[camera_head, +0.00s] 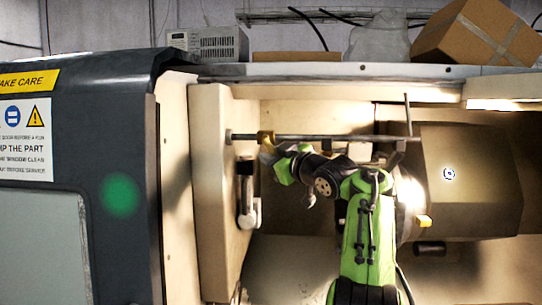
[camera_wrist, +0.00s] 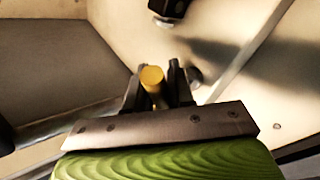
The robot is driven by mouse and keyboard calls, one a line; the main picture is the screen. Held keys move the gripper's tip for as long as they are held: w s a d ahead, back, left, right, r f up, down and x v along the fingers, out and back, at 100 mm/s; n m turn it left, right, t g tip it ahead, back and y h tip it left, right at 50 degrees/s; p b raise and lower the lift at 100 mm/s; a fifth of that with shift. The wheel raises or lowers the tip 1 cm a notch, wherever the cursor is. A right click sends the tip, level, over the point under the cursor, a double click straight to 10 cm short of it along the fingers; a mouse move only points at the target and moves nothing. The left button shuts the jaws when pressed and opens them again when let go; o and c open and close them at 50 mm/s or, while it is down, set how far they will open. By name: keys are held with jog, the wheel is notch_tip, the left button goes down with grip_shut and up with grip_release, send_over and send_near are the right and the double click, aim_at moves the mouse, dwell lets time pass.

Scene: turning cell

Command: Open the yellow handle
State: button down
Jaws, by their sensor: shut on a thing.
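The yellow handle (camera_wrist: 152,79) shows in the wrist view between the two dark fingers of my gripper (camera_wrist: 157,88). The fingers are shut on it, one on each side. In the head view the yellow handle (camera_head: 265,137) sits near the left end of a horizontal grey rod, beside the beige machine wall. My gripper (camera_head: 268,147) meets it there from the lower right. The fingertips are small and partly hidden in this view.
A grey rod (camera_head: 330,137) runs across the machine opening above my arm. A white-and-dark fitting (camera_head: 248,205) is on the beige wall (camera_head: 212,190) below the handle. The dark door panel (camera_head: 122,160) stands at left. A chuck housing (camera_head: 465,180) fills the right.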

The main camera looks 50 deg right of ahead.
jog(key=shift+s+d+n+g, duration=0.15)
jog(key=shift+n+g, duration=0.15)
jog(key=shift+n, duration=0.1)
dwell(0.4)
jog(key=c, duration=1.1)
grip_release()
jog(key=shift+r, duration=0.1)
